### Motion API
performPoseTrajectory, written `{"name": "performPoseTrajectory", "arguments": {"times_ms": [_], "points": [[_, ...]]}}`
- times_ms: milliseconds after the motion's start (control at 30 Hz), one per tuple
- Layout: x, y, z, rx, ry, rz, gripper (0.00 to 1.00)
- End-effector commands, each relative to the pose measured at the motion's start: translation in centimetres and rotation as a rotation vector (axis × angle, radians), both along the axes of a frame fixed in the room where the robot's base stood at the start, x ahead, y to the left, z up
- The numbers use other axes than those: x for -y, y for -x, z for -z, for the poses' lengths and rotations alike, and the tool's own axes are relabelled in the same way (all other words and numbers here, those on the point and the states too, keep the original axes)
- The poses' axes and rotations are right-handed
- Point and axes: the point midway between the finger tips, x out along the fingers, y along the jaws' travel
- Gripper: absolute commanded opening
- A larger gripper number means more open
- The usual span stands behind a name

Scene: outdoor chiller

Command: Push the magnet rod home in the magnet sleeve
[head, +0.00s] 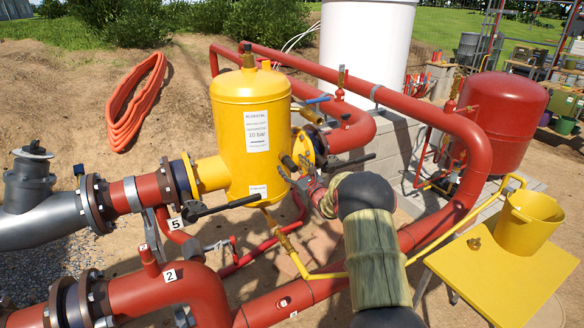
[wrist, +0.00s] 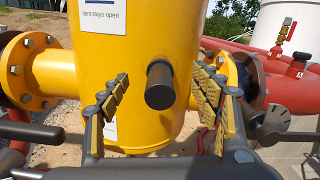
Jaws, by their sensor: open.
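The yellow separator vessel (head: 238,125) stands upright in the pipework and fills the middle of the wrist view (wrist: 140,60). A dark, round-ended cylinder, which looks like the magnet rod (wrist: 160,84), sticks out of its side; it also shows in the head view (head: 288,162). The magnet sleeve cannot be told apart; the rod's inner part is hidden. My gripper (head: 295,175) is open and empty in front of the vessel. In the wrist view its yellow-padded fingers (wrist: 163,112) stand left and right of the rod, apart from it.
A black lever handle (head: 228,206) lies left of my gripper. Flanged red pipes (head: 140,193) run on both sides and below. A yellow table (head: 500,280) with a yellow bucket (head: 530,218) stands at the right.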

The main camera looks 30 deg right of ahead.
Motion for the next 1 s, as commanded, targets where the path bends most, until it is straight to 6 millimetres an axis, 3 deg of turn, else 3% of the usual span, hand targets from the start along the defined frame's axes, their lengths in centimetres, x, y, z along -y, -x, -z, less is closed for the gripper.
{"name": "performPoseTrajectory", "arguments": {"times_ms": [167,733,1000], "points": [[0.0,0.5,0.0,0.001,0.0,0.0,0.64],[-0.4,6.4,0.3,0.001,0.0,0.0,0.64],[-0.4,7.0,0.3,0.0,0.0,0.0,0.64]]}}
